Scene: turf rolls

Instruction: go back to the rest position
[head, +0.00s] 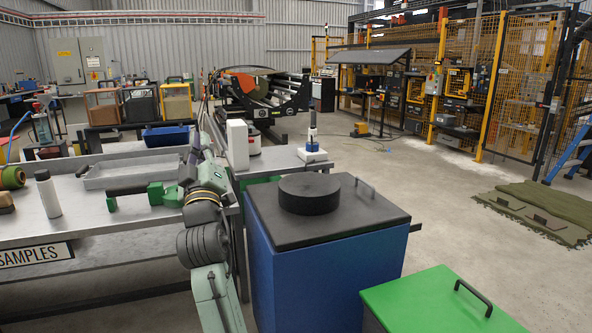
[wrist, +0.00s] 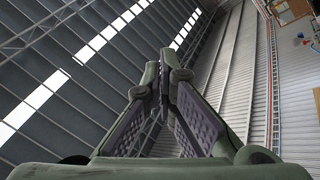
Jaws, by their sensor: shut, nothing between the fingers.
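My gripper (wrist: 163,75) fills the middle of the wrist view. Its two green fingers with dark ribbed pads converge at their tips. Nothing is held between them. Behind them is only the roof and a corrugated wall, so the fingers point upward, clear of any object. In the head view my arm rises from the bottom, passing between the steel table (head: 110,230) and the blue cabinet (head: 325,265). Its far end is small and hard to make out there.
A white bottle (head: 48,194) and a shallow metal tray (head: 135,172) are on the table. A black disc (head: 310,193) lies on the blue cabinet's dark top. A green-lidded box (head: 440,305) stands at front right.

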